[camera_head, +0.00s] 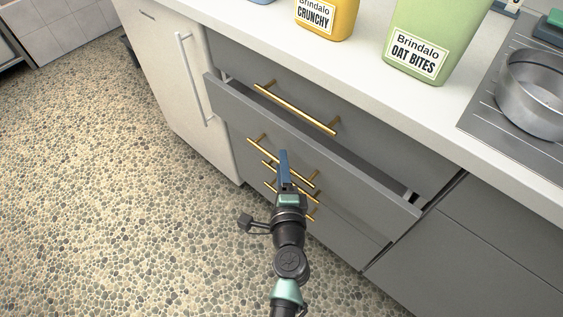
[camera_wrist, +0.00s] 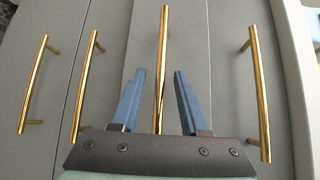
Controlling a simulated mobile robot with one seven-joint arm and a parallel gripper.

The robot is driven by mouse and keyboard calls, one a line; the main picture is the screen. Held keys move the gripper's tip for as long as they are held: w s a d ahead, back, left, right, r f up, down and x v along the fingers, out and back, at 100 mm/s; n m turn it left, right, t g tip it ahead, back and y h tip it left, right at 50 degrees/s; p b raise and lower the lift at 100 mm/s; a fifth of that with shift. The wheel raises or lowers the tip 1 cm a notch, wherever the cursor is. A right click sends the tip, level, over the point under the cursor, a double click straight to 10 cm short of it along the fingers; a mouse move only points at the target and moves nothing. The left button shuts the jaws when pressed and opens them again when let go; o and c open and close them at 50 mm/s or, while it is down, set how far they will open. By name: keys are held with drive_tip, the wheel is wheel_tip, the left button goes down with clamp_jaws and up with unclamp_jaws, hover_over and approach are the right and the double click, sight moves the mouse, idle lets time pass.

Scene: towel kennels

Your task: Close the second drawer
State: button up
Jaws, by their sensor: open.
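The second drawer (camera_head: 315,160) is pulled part way out of the grey cabinet, with a dark gap above its front. Its gold bar handle (camera_head: 262,146) runs across the front, partly hidden behind my gripper (camera_head: 285,155). In the wrist view my gripper (camera_wrist: 158,85) is open, its two blue fingers apart. The second drawer's handle (camera_wrist: 164,45) shows between the fingers, apart from both of them. Whether the fingertips reach as far as the bar is hard to tell.
The top drawer above is shut, with its own gold handle (camera_head: 296,108). More gold handles of lower drawers sit below. The white counter (camera_head: 365,75) carries a yellow container (camera_head: 328,18), a green container (camera_head: 430,35) and a pot (camera_head: 535,95). Pebbled floor (camera_head: 110,200) is clear at left.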

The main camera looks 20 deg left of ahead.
drive_tip(key=shift+w+a, duration=0.25)
drive_tip(key=shift+w, duration=0.2)
clamp_jaws()
idle(1.2)
